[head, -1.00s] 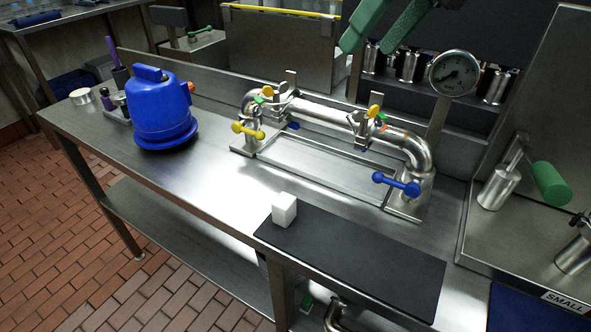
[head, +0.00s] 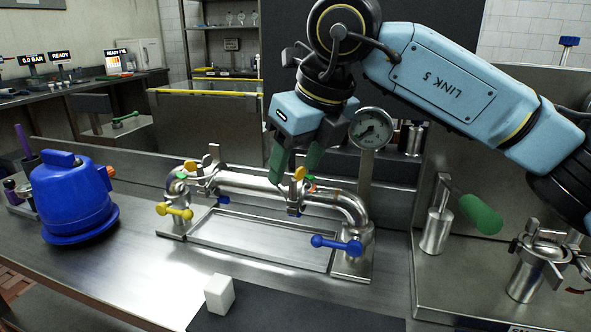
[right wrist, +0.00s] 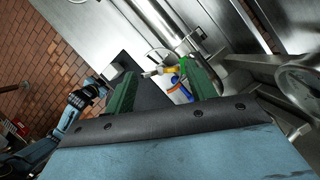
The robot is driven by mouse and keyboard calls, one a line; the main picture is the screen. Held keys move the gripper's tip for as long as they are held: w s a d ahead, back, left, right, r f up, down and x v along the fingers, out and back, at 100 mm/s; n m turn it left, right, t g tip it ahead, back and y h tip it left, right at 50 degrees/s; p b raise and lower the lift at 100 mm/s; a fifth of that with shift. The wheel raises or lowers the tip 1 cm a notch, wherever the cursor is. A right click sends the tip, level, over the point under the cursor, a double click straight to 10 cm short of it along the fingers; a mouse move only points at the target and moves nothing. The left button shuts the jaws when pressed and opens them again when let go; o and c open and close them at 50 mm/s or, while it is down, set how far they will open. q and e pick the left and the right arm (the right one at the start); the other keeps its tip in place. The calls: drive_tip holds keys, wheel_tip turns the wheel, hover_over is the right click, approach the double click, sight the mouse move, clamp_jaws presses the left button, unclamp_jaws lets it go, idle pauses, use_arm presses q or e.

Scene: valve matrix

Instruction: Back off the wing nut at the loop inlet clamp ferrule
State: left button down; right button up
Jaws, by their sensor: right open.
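A steel pipe loop (head: 255,185) stands on the bench with a clamp near each end. The right clamp has a yellow wing nut (head: 299,173); the left clamp has another yellow wing nut (head: 189,166). Which clamp is the loop inlet is not marked legibly. My right gripper (head: 295,166) points down at the right clamp, its green fingers apart, nothing held. In the right wrist view a yellow part (right wrist: 168,70) at the clamp shows between and beyond the fingertips. Whether the fingers touch the nut I cannot tell. My left gripper does not show clearly.
A yellow-handled valve (head: 175,210) and a blue-handled valve (head: 335,244) are at the loop's front. A gauge (head: 371,129) rises close behind the right clamp. A blue container (head: 72,200) stands left. A white block (head: 219,295) is on the dark mat (head: 290,312).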

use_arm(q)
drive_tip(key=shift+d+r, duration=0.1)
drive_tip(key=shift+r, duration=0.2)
use_arm(e)
drive_tip(key=shift+w+a+f, duration=0.1)
drive_tip(key=shift+a+f, duration=0.05)
drive_tip(key=shift+f, duration=0.2)
drive_tip(key=shift+c, duration=0.2)
drive_tip(key=c, duration=0.7)
drive_tip(key=shift+o, duration=0.2)
